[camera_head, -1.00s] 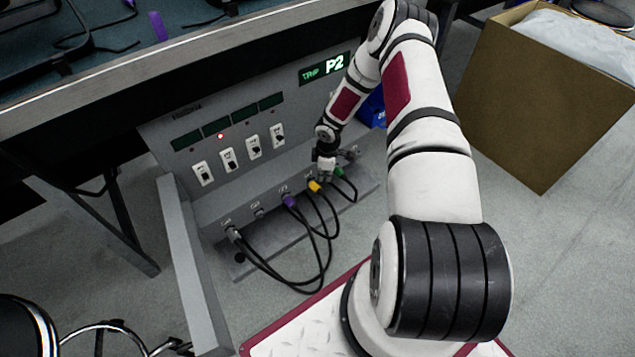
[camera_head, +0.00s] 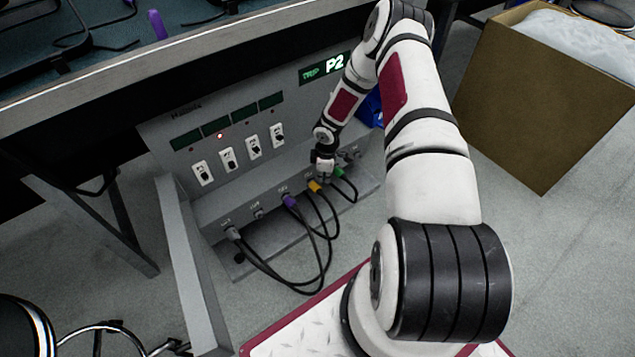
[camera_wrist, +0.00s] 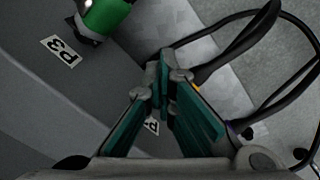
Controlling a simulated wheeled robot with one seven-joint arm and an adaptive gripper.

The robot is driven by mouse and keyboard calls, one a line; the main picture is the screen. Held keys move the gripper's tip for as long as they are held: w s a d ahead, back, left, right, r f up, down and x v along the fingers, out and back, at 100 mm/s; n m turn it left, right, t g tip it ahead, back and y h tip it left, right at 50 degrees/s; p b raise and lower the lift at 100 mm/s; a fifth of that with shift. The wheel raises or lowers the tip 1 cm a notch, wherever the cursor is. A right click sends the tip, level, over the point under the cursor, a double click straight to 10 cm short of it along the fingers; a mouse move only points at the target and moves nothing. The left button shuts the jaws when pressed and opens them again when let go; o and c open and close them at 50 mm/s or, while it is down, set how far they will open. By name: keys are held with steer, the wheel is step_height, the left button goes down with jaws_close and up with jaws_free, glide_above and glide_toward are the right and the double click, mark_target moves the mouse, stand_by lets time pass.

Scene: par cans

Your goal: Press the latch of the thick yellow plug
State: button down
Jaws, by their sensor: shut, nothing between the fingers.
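The yellow plug (camera_head: 315,187) sits in a socket on the sloped ledge of the grey panel (camera_head: 215,200), with a black cable running from it. My gripper (camera_head: 324,172) is just above and beside it, pointing down. In the wrist view my gripper (camera_wrist: 168,72) is shut and empty, its teal fingers meeting at the tips. Only a sliver of the yellow plug (camera_wrist: 195,88) shows there, right beside the fingers. The rest of the plug and its latch are hidden behind them. I cannot tell whether the fingers touch it.
A green plug (camera_head: 338,172) is close on the right; it also shows in the wrist view (camera_wrist: 105,14), near a P3 label (camera_wrist: 61,50). A purple plug (camera_head: 290,202) and a grey plug (camera_head: 233,234) are to the left. Black cables loop in front. A table edge overhangs the panel.

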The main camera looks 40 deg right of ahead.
steer(key=shift+r, duration=0.1)
steer(key=shift+d+r+p, duration=0.5)
steer(key=shift+w+d+r+p, duration=0.1)
steer(key=shift+d+r+p, duration=1.25)
steer(key=shift+d+r, duration=0.45)
